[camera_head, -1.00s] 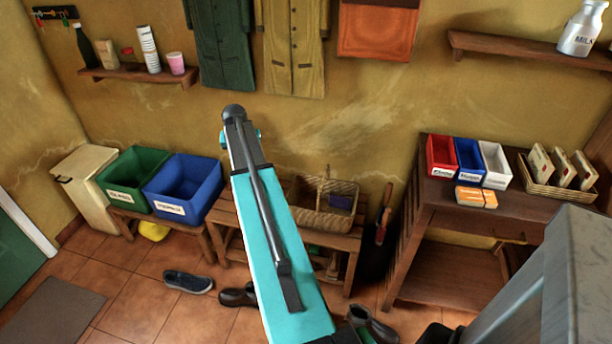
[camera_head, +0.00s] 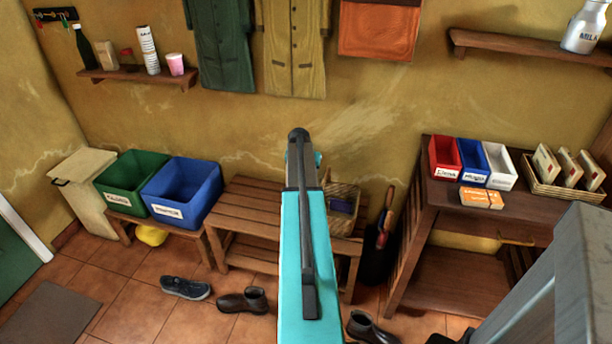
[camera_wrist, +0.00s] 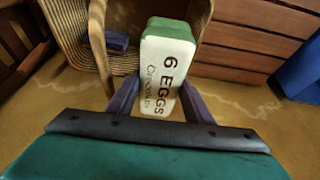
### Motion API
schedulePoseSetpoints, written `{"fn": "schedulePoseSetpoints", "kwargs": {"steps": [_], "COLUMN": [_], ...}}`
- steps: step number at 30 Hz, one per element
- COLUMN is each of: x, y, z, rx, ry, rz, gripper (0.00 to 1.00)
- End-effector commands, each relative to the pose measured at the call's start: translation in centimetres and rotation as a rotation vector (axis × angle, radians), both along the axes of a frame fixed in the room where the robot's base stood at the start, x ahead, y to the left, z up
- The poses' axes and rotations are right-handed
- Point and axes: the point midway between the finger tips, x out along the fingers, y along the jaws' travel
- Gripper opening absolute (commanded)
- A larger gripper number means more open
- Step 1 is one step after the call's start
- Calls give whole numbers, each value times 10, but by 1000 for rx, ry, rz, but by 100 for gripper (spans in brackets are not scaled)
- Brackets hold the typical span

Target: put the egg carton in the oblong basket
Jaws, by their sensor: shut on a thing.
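My gripper (camera_wrist: 158,102) is shut on the egg carton (camera_wrist: 165,72), a white box with a green top and "6 EGGS" on its side, in the wrist view. The carton overlaps one end of the oblong wicker basket (camera_wrist: 68,32) in that view; its height above the rim cannot be told. The basket has an upright handle and holds a small purple-blue block (camera_wrist: 117,40). In the head view the basket (camera_head: 343,222) stands on the slatted bench, partly behind my arm. The carton and gripper are hidden there.
The bench (camera_head: 250,200) is bare left of the basket. Green (camera_head: 133,180) and blue (camera_head: 183,190) bins stand further left. A table (camera_head: 425,210) at right holds small bins, an orange box (camera_head: 482,198) and a low wicker tray (camera_head: 535,181) of packets. Shoes lie on the floor.

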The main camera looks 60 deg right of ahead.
Motion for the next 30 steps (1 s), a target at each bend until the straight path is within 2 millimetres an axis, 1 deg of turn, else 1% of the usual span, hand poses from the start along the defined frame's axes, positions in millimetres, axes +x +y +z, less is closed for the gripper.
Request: {"fn": "schedulePoseSetpoints", "kwargs": {"steps": [8,14,30], "x": [0,0,0], "y": [0,0,0], "z": [0,-5,-38], "rx": [0,0,0], "ry": [0,0,0], "rz": [0,0,-1], "gripper": [24,24,24]}}
